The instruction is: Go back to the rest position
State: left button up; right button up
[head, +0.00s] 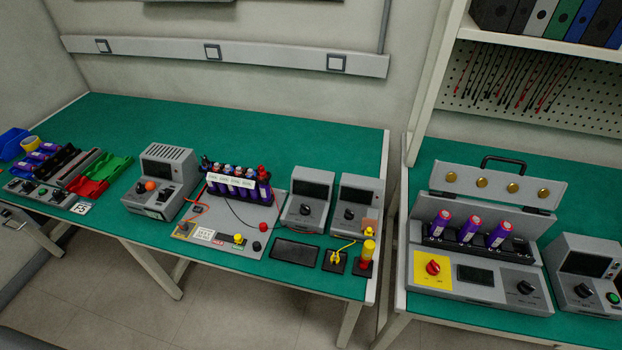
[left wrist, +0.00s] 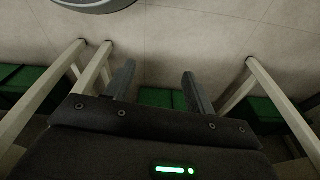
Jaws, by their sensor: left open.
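My left gripper (left wrist: 158,72) shows in the left wrist view. Its two dark fingers are spread apart with nothing between them. Beyond them are pale floor tiles and light table legs. No gripper or arm of mine shows in the head view, and my right gripper is in neither view.
In the head view, a green-topped bench (head: 255,125) carries grey instruments, a row of purple cells (head: 237,183) and red and green trays. A second bench at the right holds an open grey case (head: 490,190) with three purple cells. The first bench's back is clear.

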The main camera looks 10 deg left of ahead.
pick_arm(q)
jog(key=s+a+f+g+b, duration=0.1)
jog(key=s+a+f+b, duration=0.1)
jog(key=s+f, duration=1.3)
jog(key=shift+s+a+f, duration=0.25)
jog(key=shift+a+f, duration=0.15)
jog(key=shift+f, duration=0.2)
